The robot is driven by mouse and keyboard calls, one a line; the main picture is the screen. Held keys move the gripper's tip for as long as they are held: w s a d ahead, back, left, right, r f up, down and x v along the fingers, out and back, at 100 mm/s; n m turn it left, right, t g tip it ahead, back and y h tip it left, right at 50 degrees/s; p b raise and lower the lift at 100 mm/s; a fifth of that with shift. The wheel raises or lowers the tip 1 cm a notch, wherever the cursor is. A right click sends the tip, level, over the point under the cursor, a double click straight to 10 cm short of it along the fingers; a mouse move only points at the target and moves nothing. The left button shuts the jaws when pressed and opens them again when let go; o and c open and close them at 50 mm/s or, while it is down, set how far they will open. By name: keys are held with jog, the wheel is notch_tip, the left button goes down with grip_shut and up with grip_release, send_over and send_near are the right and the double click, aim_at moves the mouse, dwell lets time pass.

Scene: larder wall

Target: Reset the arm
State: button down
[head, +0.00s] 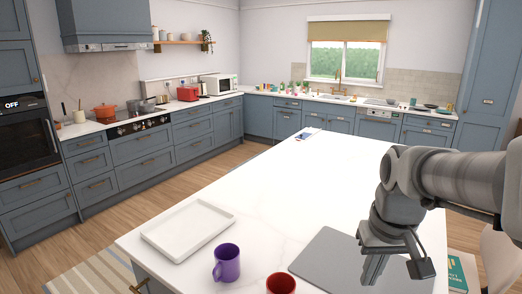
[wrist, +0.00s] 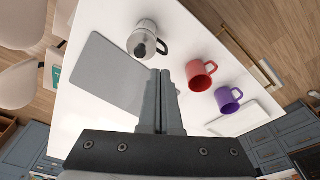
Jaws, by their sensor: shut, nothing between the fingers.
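My arm reaches in from the right in the head view, over the right part of the white island. My gripper (head: 371,278) points down above the grey mat (head: 325,260). In the wrist view, the two fingers of my gripper (wrist: 161,74) lie together with nothing between them. The fingers are apart from the mugs and the pot. They overlap the island top in that picture, and their exact height cannot be told.
On the island (head: 300,180) are a white tray (head: 188,228), a purple mug (head: 227,262), a red mug (head: 281,284) and a metal pot (wrist: 142,42), seen only in the wrist view. The island's far half is mostly clear. Chairs (wrist: 20,83) stand beside it.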

jog(key=s+a+r+t, duration=0.2)
jog(key=s+a+t, duration=0.1)
jog(key=s+a, duration=0.3)
jog(key=shift+s+r+n+t, duration=0.3)
jog(key=shift+s, duration=1)
